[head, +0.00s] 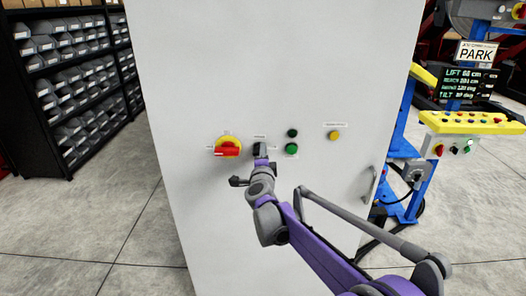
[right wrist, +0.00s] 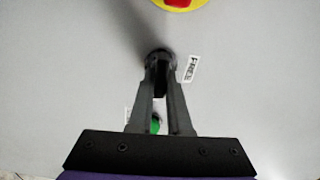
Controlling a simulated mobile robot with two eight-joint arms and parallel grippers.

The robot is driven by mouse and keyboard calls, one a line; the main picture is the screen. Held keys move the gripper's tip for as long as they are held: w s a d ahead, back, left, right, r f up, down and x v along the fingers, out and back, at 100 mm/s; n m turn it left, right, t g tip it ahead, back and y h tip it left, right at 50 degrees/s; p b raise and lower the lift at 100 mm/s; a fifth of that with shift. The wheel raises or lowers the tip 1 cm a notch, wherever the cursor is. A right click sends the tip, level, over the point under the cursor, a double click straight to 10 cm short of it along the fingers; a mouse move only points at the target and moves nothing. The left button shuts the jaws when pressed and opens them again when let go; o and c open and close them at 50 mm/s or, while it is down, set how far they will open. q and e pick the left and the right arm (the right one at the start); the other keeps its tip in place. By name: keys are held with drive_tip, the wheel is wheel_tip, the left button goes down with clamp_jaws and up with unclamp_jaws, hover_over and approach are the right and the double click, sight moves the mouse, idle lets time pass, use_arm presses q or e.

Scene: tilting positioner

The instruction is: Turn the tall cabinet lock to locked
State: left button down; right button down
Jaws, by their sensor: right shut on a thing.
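The tall cabinet (head: 210,60) is a pale grey upright box that fills the middle of the head view. Its lock (head: 258,148) is a small dark round knob on the front face, mostly hidden behind my right gripper (head: 261,161). In the right wrist view the right gripper's fingers (right wrist: 161,85) are closed on the dark knob (right wrist: 159,53). A white label (right wrist: 192,68) that seems to read FREE is beside the knob. The knob's exact angle is hidden by the fingers. My left gripper is not in view.
A red handle on a yellow disc (head: 228,147) sits just left of the lock. Green buttons (head: 292,149) and a yellow button (head: 334,135) are to the right. A door handle (head: 371,184) is at the right edge. The blue positioner (head: 412,190) stands beyond; shelves (head: 70,90) are left.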

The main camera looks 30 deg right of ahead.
drive_tip(key=shift+m, duration=0.7)
drive_tip(key=c, duration=0.9)
unclamp_jaws()
drive_tip(key=shift+o, duration=0.2)
drive_tip(key=b+v, duration=0.1)
drive_tip(key=v, duration=1)
